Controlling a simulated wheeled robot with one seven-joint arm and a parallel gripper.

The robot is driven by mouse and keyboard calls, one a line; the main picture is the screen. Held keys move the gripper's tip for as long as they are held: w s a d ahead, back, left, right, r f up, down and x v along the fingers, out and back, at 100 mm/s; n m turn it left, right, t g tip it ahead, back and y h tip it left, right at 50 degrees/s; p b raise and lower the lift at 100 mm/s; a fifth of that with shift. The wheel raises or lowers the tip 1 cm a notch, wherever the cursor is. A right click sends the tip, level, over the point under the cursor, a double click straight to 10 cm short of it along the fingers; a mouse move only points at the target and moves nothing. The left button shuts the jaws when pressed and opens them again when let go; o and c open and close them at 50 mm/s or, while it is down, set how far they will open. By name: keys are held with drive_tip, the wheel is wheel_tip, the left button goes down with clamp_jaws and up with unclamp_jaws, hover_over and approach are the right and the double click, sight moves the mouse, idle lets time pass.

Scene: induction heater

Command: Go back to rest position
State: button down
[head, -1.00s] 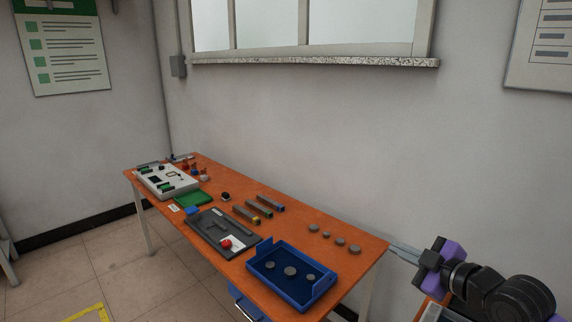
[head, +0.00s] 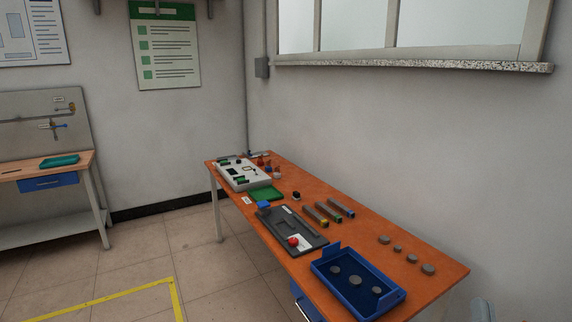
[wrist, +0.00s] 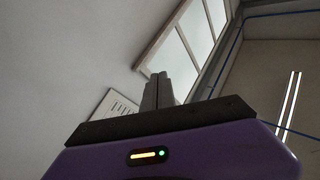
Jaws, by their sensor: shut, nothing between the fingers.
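My gripper (wrist: 158,78) shows in the wrist view, its two grey fingers pressed together and empty. It points toward the upper wall and window, away from the table. In the head view, only a small grey piece at the lower right edge shows, and I cannot tell if it is the gripper. The orange table (head: 412,262) stands apart from my gripper. It bears a blue tray (head: 330,285) with several grey discs, a dark grey device with a red button (head: 293,241), and a white control unit (head: 240,174).
Several grey discs (head: 398,249) lie loose near the table's right end. Three bars (head: 328,212) lie near its middle. A second workbench (head: 50,170) with a blue drawer stands at the left. The tiled floor (head: 150,250) between them is clear, with yellow tape on it.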

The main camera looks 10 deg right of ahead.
drive_tip(key=s+a+f+n+g+y, duration=0.1)
drive_tip(key=s+a+f+n+y, duration=0.2)
drive_tip(key=s+f, duration=0.3)
drive_tip(key=s+a+f+n+g+y+b, duration=0.1)
drive_tip(key=s+a+f+n+g+y, duration=0.1)
drive_tip(key=s, duration=0.9)
drive_tip(key=s+a+f+n+g+y, duration=0.1)
drive_tip(key=s+a+f+n+y, duration=0.3)
drive_tip(key=s+a+f, duration=0.3)
wheel_tip(320, 180, down, 4)
drive_tip(key=shift+s+f+n+g+y+b, duration=0.1)
drive_tip(key=shift+s+n+g+y+b, duration=0.3)
drive_tip(key=shift+s+y, duration=0.35)
drive_tip(key=shift+a, duration=0.1)
idle(4.5)
